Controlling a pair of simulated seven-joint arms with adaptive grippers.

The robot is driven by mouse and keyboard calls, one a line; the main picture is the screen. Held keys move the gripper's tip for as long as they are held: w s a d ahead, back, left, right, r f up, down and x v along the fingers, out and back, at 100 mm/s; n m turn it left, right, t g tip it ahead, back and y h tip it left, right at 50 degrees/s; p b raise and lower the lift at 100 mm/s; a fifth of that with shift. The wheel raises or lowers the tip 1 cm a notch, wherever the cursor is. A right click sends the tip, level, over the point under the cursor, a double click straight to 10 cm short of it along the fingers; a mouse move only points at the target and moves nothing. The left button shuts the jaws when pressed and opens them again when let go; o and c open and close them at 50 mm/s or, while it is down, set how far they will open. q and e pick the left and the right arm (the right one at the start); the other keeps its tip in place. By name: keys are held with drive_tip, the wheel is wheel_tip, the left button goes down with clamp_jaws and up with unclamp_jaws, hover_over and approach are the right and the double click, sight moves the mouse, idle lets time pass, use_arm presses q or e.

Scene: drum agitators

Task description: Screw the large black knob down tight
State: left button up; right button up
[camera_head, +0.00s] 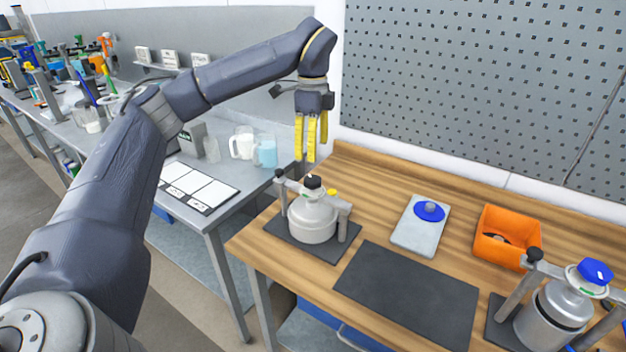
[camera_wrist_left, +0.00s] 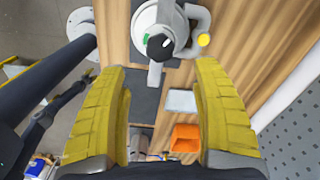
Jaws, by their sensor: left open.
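The large black knob (camera_head: 313,182) sits on top of a pale metal drum (camera_head: 312,218) at the left of the wooden bench. In the left wrist view the knob (camera_wrist_left: 160,47) shows beyond the fingertips, on the white drum top, with a white mark on it. My left gripper (camera_head: 311,158) points down above the drum, with its yellow fingers clear of the knob. In the left wrist view the gripper (camera_wrist_left: 162,75) is open and empty. I cannot tell how far down the knob is screwed. My right gripper is not in view.
The drum stands on a dark mat between posts, one with a small black knob (camera_head: 280,174). A yellow button (camera_head: 332,192) is beside it. A blue knob on a grey plate (camera_head: 413,237), an orange bin (camera_head: 487,247) and a second drum (camera_head: 548,315) stand to the right.

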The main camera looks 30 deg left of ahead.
sight(313, 179)
use_arm(q)
wheel_tip(313, 179, down, 10)
drive_tip(key=shift+r, duration=0.1)
idle(0.4)
drive_tip(key=shift+o, duration=0.2)
drive_tip(key=c, duration=1.3)
drive_tip(key=shift+c, duration=0.2)
drive_tip(key=shift+m, duration=0.3)
